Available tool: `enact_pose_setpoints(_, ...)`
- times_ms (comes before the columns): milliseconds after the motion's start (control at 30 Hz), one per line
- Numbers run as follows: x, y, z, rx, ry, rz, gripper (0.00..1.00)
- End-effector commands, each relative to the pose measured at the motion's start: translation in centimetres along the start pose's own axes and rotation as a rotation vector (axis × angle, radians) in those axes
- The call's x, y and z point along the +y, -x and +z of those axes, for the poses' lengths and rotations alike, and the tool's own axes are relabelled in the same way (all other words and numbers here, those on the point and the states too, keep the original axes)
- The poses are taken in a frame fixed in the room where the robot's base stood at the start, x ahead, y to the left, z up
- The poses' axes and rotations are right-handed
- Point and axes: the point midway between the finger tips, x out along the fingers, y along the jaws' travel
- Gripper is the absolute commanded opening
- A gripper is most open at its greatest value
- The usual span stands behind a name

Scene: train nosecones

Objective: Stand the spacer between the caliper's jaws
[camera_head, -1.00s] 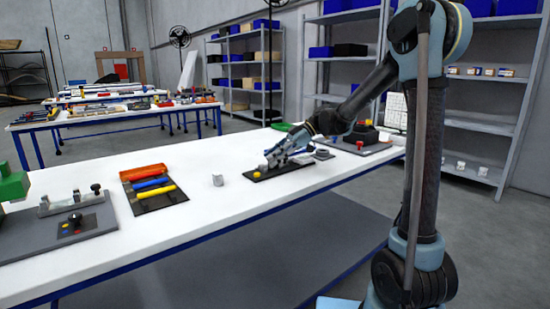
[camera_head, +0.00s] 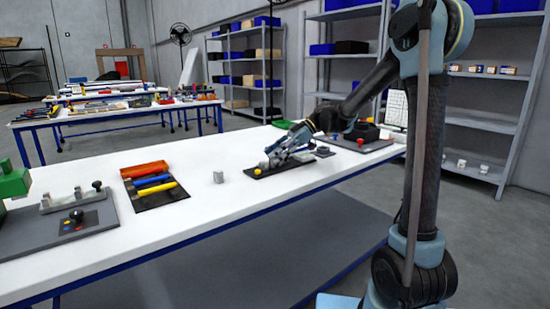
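My gripper (camera_head: 275,157) is low over a dark board (camera_head: 297,162) on the white table, reached by my arm from the right. Its fingers are small here, and I cannot tell whether they are open or hold anything. A small grey piece (camera_head: 263,165) and a yellow piece (camera_head: 258,171) are at the board's left end, close to the fingertips. A small pale grey block (camera_head: 218,177) stands alone to the left of the board. I cannot tell which piece is the spacer. A grey device with upright ends (camera_head: 75,200), possibly the caliper, lies on a grey mat at the far left.
A green object (camera_head: 14,183) is at the left edge. The white tabletop (camera_head: 215,212) is bare in front of the block.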

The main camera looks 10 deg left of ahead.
Motion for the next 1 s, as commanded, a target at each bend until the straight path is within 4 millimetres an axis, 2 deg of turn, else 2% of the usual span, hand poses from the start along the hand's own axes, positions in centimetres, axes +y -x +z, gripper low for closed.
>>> enact_pose_setpoints(33,0.0,0.4,-0.5,0.000,0.000,0.001,0.39)
enact_pose_setpoints(400,0.0,7.4,-0.5,0.003,0.000,0.001,0.39)
enact_pose_setpoints(600,0.0,10.5,-0.5,0.004,0.001,-0.001,0.39)
enact_pose_setpoints(800,-0.1,11.9,-0.6,0.004,0.002,-0.003,0.39)
enact_pose_setpoints(1000,-0.3,12.2,-0.5,0.000,-0.005,-0.002,0.39)
